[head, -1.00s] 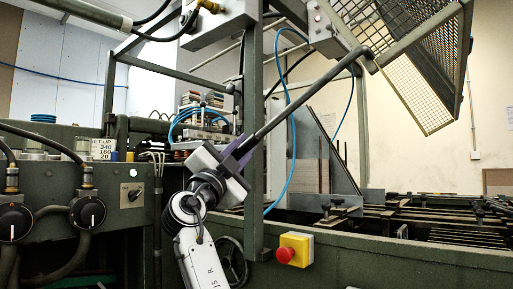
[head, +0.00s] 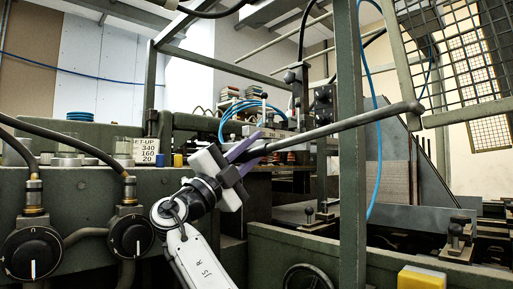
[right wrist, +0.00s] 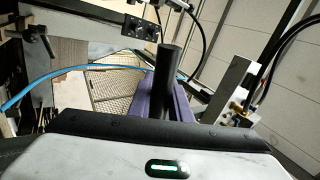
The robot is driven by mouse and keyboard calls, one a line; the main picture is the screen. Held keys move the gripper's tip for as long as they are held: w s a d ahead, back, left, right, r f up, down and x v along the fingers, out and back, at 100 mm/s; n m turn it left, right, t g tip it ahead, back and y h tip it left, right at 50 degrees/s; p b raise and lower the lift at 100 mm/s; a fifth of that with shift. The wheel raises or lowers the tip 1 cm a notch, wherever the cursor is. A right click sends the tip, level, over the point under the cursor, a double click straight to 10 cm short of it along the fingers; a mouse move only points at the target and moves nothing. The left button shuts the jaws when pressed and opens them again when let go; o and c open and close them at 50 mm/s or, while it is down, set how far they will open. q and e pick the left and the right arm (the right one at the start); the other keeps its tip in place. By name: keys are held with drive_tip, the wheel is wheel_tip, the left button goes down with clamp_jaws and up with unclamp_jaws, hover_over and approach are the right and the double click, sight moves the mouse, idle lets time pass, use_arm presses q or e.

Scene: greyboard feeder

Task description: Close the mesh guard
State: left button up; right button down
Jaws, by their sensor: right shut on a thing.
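The mesh guard (head: 470,72) is a framed wire mesh at the upper right of the head view, tilted and partly cut off by the picture edge. A long dark handle bar (head: 345,127) runs from the guard's lower frame leftward to my right gripper (head: 246,150). My right gripper is shut on the bar's end, with its purple fingers around it. In the right wrist view the dark bar (right wrist: 167,82) stands between the purple fingers (right wrist: 181,102), and mesh (right wrist: 118,92) shows behind. My left gripper is not in view.
A green upright post (head: 350,150) stands behind the bar. A blue hose (head: 378,150) hangs beside it. A control panel with black knobs (head: 131,237) is at the left. A yellow box (head: 421,278) sits at the bottom right, on the machine's front.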

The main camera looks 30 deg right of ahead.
sight(242, 159)
drive_tip(key=shift+s+d, duration=0.1)
drive_tip(key=shift+d, duration=0.05)
drive_tip(key=c, duration=1.6)
unclamp_jaws()
drive_tip(key=shift+c, duration=0.2)
drive_tip(key=shift+a+f, duration=0.15)
drive_tip(key=shift+a, duration=0.1)
drive_tip(key=v, duration=0.8)
drive_tip(key=shift+s+a+f, duration=0.1)
drive_tip(key=shift+a+f, duration=0.15)
drive_tip(key=shift+s+a+f, duration=0.2)
drive_tip(key=shift+a+f, duration=0.05)
drive_tip(key=shift+a, duration=0.2)
